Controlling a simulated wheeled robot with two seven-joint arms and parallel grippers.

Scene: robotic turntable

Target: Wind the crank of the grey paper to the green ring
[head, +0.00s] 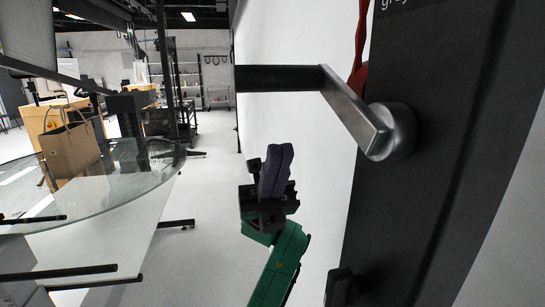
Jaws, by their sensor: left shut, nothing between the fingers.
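The crank (350,106) has a flat silver arm on a round metal hub at the right, on a dark upright panel (430,180). Its black cylindrical handle (278,78) sticks out to the left from the arm's upper end. Pale lettering at the panel's top is cut off by the frame edge. A white sheet-like surface (318,140) stands behind the crank. My left gripper (282,150), on a green arm, is below the handle and apart from it. Its dark fingers are together, pointing up and empty. I see no green ring. My right gripper is not in view.
A glass-topped table (120,185) with a brown paper bag (70,150) stands at the left. A red thing (359,60) shows behind the crank arm. A small black block (340,287) juts from the panel's lower edge. Open floor lies between table and panel.

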